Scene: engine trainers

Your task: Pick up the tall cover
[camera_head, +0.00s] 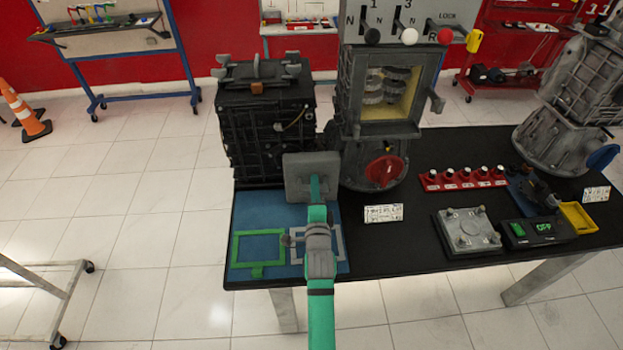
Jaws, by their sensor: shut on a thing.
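A grey, squarish cover (298,178), which I take to be the tall cover, is in front of the lower right side of the black engine block, above the back of the blue mat (262,208). My gripper (315,188) is at its near face and shut on it.
A green frame (235,249) and a grey frame (341,245) lie on the mat. The black engine block (265,130) and a cutaway gearbox (346,110) with a red disc (384,171) stand behind. A grey plate (467,231) and red rack (462,180) are right on the black table (400,255).

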